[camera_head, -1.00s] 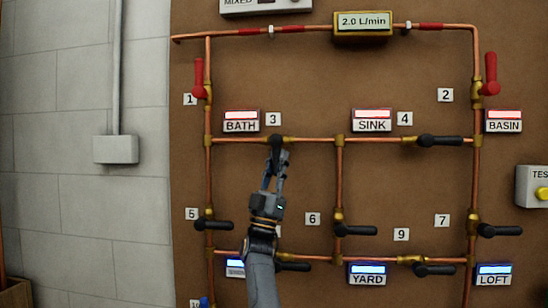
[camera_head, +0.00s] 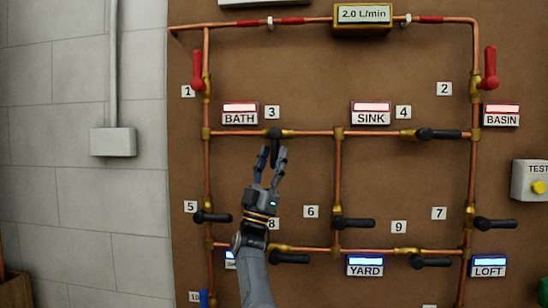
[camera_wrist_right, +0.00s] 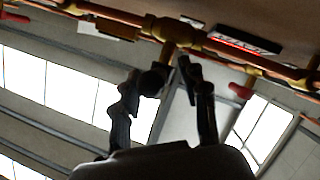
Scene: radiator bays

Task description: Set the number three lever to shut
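The number three lever (camera_head: 275,147) is a black handle on a brass valve in the upper horizontal copper pipe, beside the "3" label (camera_head: 272,112). It points straight down, across the pipe. My right gripper (camera_head: 271,155) is open just below and around the lever's lower end, one finger on each side. In the right wrist view, the lever's dark round end (camera_wrist_right: 152,82) shows between the open fingers (camera_wrist_right: 163,84), close to the left one. Whether a finger touches it I cannot tell. My left gripper is not in view.
The number four lever (camera_head: 438,134) lies along the same pipe at the right. Several black levers, such as the number six lever (camera_head: 353,224), stick out lower down. Red levers (camera_head: 197,70) stand upright above. A test box (camera_head: 530,181) is at the right edge.

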